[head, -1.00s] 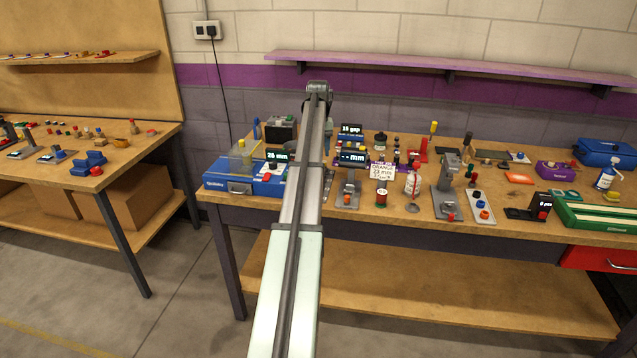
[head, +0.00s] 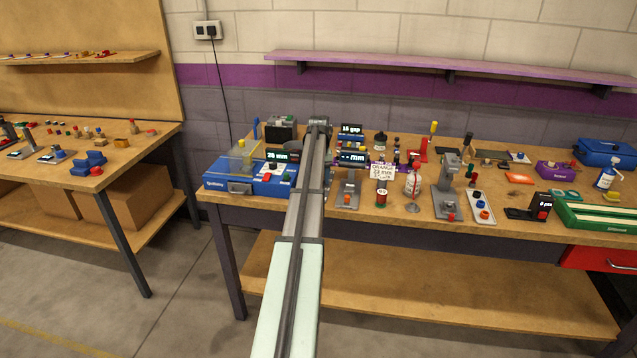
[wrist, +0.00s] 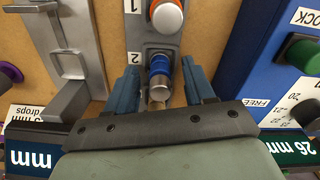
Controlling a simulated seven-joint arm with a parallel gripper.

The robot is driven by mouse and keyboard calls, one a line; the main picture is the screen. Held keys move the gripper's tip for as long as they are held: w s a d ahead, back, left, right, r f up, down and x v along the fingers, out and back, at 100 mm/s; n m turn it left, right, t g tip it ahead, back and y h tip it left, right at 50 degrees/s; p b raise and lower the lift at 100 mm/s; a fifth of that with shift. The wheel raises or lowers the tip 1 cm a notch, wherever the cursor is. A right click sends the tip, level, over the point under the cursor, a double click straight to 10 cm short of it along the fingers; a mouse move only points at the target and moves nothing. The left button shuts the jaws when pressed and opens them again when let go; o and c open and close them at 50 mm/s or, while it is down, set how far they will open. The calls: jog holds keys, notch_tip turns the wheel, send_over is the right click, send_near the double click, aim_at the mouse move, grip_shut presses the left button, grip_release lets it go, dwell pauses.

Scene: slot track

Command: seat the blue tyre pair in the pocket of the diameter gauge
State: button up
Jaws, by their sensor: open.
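The blue tyre pair (wrist: 160,70) stands in the place marked 2 on a grey plate (wrist: 147,28) in the wrist view. A metal end shows on its near side. My gripper (wrist: 164,85) is open, with one blue finger on each side of the pair and a gap to each. In the head view my arm hides my gripper and the blue pair. The diameter gauge (wrist: 50,25) looks to be the grey fixture at the left of the wrist view, with a square opening. In the head view the gauge (head: 347,194) stands right of my arm, under an "mm" display.
An orange piece (wrist: 167,17) sits in place 1 of the same plate. A blue case (head: 228,184) with a 26 mm display and green knob (wrist: 302,54) stands close on the other side.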

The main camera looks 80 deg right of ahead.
jog(key=shift+f, duration=0.1)
grip_shut()
dwell(0.4)
notch_tip(320, 180, up, 9)
jog(key=shift+f, duration=0.1)
jog(key=shift+s+d+r, duration=0.1)
jog(key=shift+s+r, duration=0.2)
jog(key=s+d+r+m, duration=0.1)
jog(key=s+r, duration=0.1)
jog(key=s, duration=0.9)
jog(key=shift+n, duration=0.5)
jog(key=shift+a+f, duration=0.1)
jog(key=shift+f, duration=5.2)
